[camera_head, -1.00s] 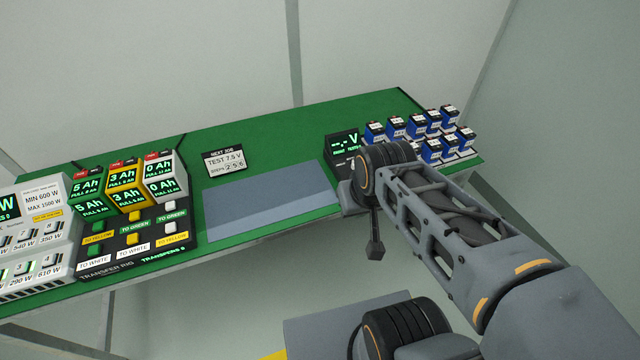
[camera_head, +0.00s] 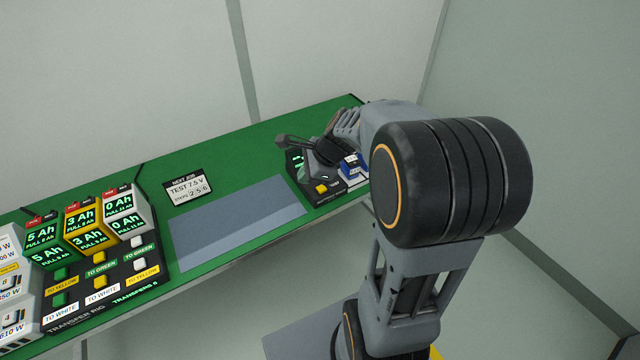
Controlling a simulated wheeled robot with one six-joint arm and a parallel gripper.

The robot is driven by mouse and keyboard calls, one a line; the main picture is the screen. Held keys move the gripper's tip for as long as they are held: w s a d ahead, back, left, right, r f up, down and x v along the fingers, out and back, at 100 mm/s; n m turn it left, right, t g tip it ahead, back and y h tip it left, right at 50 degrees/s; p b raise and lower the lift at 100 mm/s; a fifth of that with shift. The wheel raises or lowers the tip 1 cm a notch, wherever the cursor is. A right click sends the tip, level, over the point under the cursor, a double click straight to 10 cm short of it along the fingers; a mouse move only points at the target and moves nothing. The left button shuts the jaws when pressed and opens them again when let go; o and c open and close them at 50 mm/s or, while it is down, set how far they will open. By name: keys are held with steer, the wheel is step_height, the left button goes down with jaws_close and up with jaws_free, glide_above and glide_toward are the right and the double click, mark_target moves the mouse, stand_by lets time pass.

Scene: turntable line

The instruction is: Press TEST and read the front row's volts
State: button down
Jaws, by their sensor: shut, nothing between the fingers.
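The tester (camera_head: 333,197) is a dark box at the right end of the green bench. A yellow button (camera_head: 321,188) sits on its front; any lettering on it is too small to read. Its green-lit display (camera_head: 297,161) is mostly hidden behind my gripper (camera_head: 310,172), so no volts can be read. My gripper is shut and empty, over the tester and behind the yellow button in the picture. I cannot tell whether it touches the tester. One blue battery block (camera_head: 350,166) shows right of my gripper. My arm hides the other blocks.
A card (camera_head: 189,189) on the bench (camera_head: 232,146) reads "NEXT JOB, TEST 7.5 V", steps 2 5 6. A bare grey-blue panel (camera_head: 236,222) lies left of the tester. The transfer rig (camera_head: 100,300) with several lit battery packs stands further left.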

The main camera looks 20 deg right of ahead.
steer(key=w+d+f+m+t+p, duration=0.1)
steer(key=w+d+m, duration=0.3)
steer(key=m, duration=0.4)
steer(key=w+d+f+m+t+y, duration=0.1)
steer(key=w+d+f+m+t, duration=0.1)
steer(key=m, duration=0.6)
steer(key=w+d+f, duration=0.1)
steer(key=w+d, duration=0.1)
steer(key=d, duration=0.1)
steer(key=shift+w+f+p, duration=0.2)
steer(key=shift+w+p, duration=0.15)
steer(key=shift+f, duration=0.1)
steer(key=b, duration=0.8)
glide_above(323, 187)
step_height(323, 187, down, 7)
steer(key=shift+f, duration=0.8)
steer(key=shift+f, duration=0.2)
steer(key=shift+f, duration=0.2)
